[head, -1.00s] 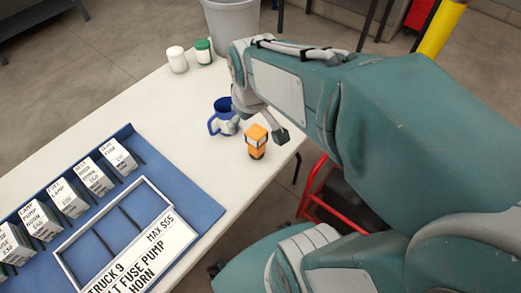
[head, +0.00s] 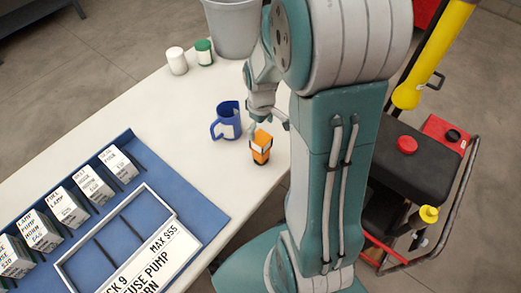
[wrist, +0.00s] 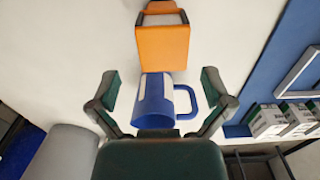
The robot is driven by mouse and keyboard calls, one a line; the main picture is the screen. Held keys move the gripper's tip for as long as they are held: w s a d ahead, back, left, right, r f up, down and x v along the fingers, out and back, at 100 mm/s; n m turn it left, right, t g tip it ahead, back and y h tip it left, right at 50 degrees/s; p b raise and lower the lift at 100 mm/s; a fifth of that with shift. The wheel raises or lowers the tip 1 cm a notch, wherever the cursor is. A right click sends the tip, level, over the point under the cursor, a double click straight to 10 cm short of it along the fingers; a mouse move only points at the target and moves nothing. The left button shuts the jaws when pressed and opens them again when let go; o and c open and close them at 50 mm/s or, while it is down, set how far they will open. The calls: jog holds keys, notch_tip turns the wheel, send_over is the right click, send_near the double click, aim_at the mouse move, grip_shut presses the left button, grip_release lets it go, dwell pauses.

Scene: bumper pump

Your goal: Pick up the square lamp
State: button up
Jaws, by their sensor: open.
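The square lamp, a small orange block with a white panel (head: 261,147), stands on the white table near its right edge. In the wrist view the lamp (wrist: 162,48) shows large, just past the fingertips and roughly centred between them. My gripper (wrist: 161,86) is open and empty, its two dark fingers spread. In the head view my gripper (head: 268,118) hangs just behind the lamp, partly hidden by my own arm. A blue mug (head: 228,120) stands left of the lamp; in the wrist view the mug (wrist: 155,105) shows between the fingers, lower in the picture.
A white jar (head: 176,61) and a green-labelled jar (head: 204,52) stand at the back of the table (head: 130,112). A grey bin (head: 234,28) is behind. A blue mat (head: 185,185) holds priced boxes and a sign frame. A cart (head: 410,180) stands on the right.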

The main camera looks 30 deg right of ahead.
aim_at(261, 144)
notch_tip(261, 144, down, 7)
jog(key=shift+s+a+f, duration=0.1)
jog(key=shift+a+f, duration=0.05)
jog(key=c, duration=1.2)
